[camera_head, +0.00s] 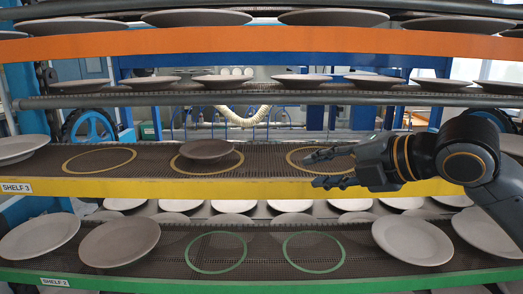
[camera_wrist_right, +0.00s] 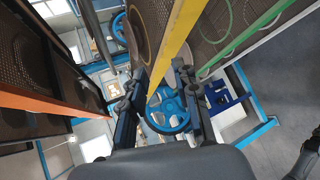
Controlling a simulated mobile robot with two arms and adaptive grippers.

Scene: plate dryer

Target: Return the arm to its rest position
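My right gripper (camera_head: 325,169) comes in from the right in the head view, in front of the shelf with the yellow edge (camera_head: 230,188), labelled SHELF 3. Its two fingers are apart with nothing between them. They overlap the right yellow ring (camera_head: 296,152) in the picture. In the right wrist view the gripper (camera_wrist_right: 156,85) also shows open and empty, with the yellow edge (camera_wrist_right: 177,38) passing between its fingers. A grey plate (camera_head: 206,149) lies in the middle yellow ring. My left gripper is not in view.
The left yellow ring (camera_head: 100,150) is empty. Below, the green-edged shelf (camera_head: 200,281) has plates at both sides and two empty green rings (camera_head: 217,252) (camera_head: 314,252). The orange-edged shelf (camera_head: 230,42) lies above. A blue wheel (camera_wrist_right: 168,108) shows in the wrist view.

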